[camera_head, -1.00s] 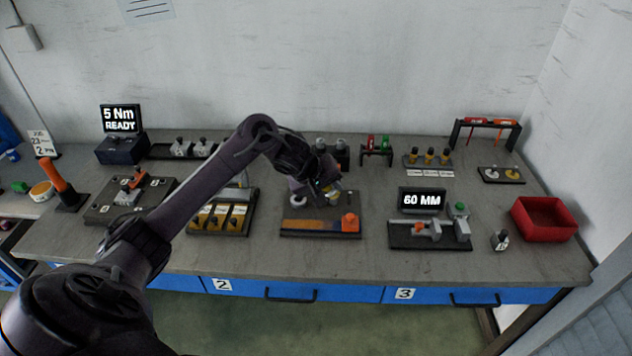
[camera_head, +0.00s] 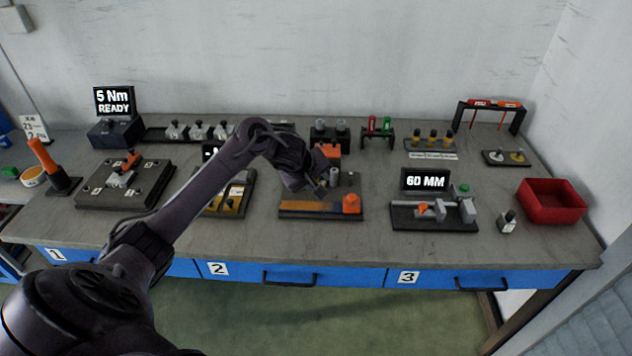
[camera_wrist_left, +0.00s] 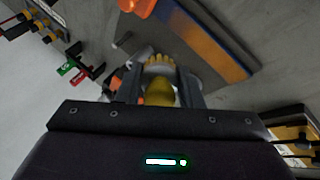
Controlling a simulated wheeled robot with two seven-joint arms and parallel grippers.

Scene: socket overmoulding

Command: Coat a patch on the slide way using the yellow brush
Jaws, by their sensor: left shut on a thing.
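My left gripper (camera_head: 318,192) is just behind the slide way. In the left wrist view its fingers (camera_wrist_left: 160,92) are closed around a yellow thing, which looks like the yellow brush (camera_wrist_left: 160,96). A pale round thing, perhaps a pot, lies right beyond the fingers; whether the brush touches it I cannot tell. The slide way (camera_head: 318,213) is a dark board with an orange-brown strip and an orange block (camera_head: 351,203) at its right end. The strip (camera_wrist_left: 200,42) also shows ahead of the fingers in the left wrist view. My right gripper is not in view.
A grey cylinder (camera_head: 333,176) and an orange-topped thing (camera_head: 330,150) stand close beside and behind the gripper. The 60 MM gauge fixture (camera_head: 432,216) is to the right, with a red bin (camera_head: 551,201) beyond. The bench front is clear.

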